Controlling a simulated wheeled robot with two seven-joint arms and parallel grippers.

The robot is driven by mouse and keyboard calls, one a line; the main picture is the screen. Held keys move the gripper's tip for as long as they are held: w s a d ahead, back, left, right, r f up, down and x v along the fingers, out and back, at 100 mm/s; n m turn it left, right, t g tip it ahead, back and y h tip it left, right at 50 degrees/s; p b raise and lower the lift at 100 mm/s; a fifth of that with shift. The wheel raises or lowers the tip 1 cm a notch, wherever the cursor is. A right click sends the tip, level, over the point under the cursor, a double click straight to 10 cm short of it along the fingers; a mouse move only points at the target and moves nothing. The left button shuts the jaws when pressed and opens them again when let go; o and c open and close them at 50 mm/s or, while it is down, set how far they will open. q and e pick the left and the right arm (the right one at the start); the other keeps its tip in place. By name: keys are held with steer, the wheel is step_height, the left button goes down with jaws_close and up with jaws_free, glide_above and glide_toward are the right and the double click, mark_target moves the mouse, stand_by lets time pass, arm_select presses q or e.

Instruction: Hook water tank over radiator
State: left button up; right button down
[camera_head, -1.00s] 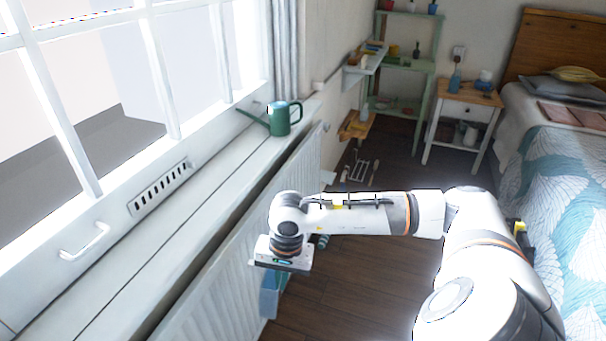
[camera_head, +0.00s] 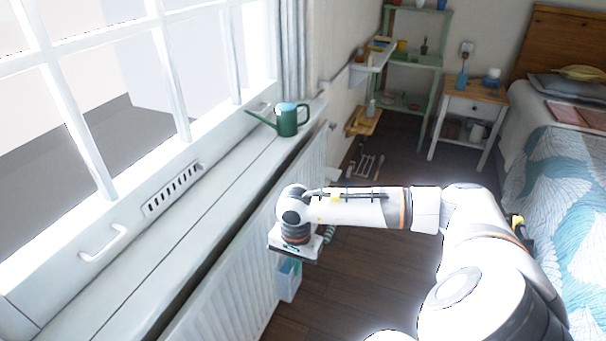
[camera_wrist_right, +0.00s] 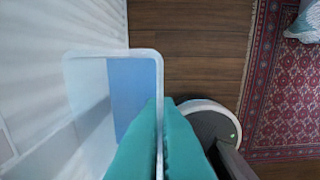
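The water tank (camera_head: 288,283) is a small pale blue open box. It hangs from my right gripper (camera_head: 295,256), beside the front of the white ribbed radiator (camera_head: 235,268). In the right wrist view, the tank's pale rim (camera_wrist_right: 112,53) and blue inside show. The two teal fingers of the right gripper (camera_wrist_right: 160,102) are closed on either side of one tank wall. The radiator (camera_wrist_right: 60,25) runs along the left of that view, close to the tank's far side. I cannot tell whether the tank touches it. My left gripper is out of view.
A long white windowsill (camera_head: 165,240) lies above the radiator, with a green watering can (camera_head: 290,122) on it. Small shelves and a nightstand (camera_head: 470,108) stand at the back. A bed (camera_head: 570,180) is on the right.

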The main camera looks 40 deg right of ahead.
mark_target(279, 259)
steer(key=shift+w+a, duration=0.3)
steer(key=shift+w, duration=0.35)
steer(key=shift+w+a, duration=0.25)
steer(key=shift+w, duration=0.45)
steer(key=shift+w+a, duration=0.3)
steer(key=shift+w, duration=0.35)
steer(key=w+a+f+b, duration=0.2)
steer(key=w+b, duration=0.1)
steer(key=w, duration=0.3)
steer(key=shift+a, duration=0.2)
steer(key=c, duration=1.6)
jaws_free()
steer(key=shift+r, duration=0.15)
steer(key=r, duration=0.6)
steer(key=r+b, duration=0.1)
steer(key=r, duration=0.4)
steer(key=shift+d+r, duration=0.2)
steer(key=shift+r, duration=0.2)
